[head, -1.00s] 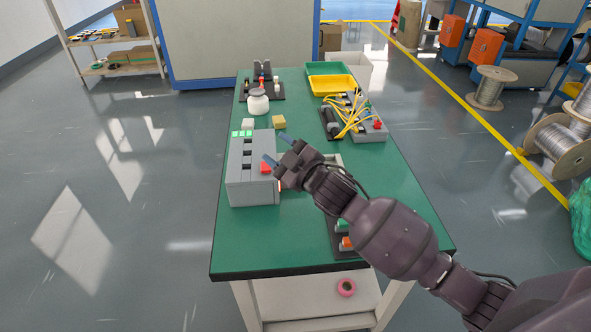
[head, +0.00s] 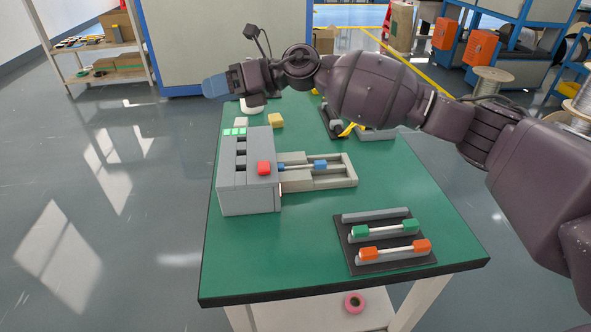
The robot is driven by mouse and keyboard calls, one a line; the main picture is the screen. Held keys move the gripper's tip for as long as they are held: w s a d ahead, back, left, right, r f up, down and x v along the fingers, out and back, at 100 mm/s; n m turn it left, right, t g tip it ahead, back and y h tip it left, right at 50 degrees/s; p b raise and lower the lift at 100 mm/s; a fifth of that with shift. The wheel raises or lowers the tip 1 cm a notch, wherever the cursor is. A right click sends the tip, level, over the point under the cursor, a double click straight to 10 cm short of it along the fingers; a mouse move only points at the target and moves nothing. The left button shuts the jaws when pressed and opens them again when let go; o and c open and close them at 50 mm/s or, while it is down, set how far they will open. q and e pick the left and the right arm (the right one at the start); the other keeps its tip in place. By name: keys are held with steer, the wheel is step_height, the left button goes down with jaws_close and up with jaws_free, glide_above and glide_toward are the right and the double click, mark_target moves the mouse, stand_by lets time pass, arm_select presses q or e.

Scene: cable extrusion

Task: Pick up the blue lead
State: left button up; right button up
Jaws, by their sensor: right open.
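The blue lead (head: 320,165) lies in the grey tray (head: 350,172) that sticks out from the right side of the grey box (head: 247,190). Its blue end block shows in the tray, and a smaller blue part shows close to the box. My right gripper (head: 214,88) is open, raised near the far left edge of the table, well away from the lead. Its blue fingertips point left and are seen edge-on, with nothing visible in them. My left gripper is not in view.
A black rack (head: 360,268) at the front right holds a green lead (head: 387,230) and an orange lead (head: 393,250); its back bar is bare. My right arm hides much of the table's far end.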

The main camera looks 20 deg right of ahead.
steer(key=w+d+f+n+g+h+b, duration=0.1)
steer(key=w+d+f+n+g+h, duration=0.2)
steer(key=d+f+h, duration=0.6)
steer(key=n+g+h, duration=0.2)
steer(key=n+h, duration=0.3)
glide_above(317, 163)
steer(key=f, duration=0.6)
steer(key=f+b, duration=0.1)
steer(key=f, duration=0.2)
steer(key=shift+d+f, duration=0.3)
steer(key=shift+d, duration=0.05)
steer(key=shift+w+f, duration=0.1)
steer(key=shift+f, duration=0.2)
steer(key=shift+a+f, duration=0.1)
steer(key=shift+f, duration=0.25)
steer(key=f, duration=0.2)
steer(key=f+b, duration=0.1)
steer(key=shift+a+f, duration=0.25)
steer(key=shift+f, duration=0.35)
steer(key=shift+r, duration=0.1)
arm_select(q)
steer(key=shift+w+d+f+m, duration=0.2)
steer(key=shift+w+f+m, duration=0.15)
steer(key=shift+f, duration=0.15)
arm_select(e)
jaws_close()
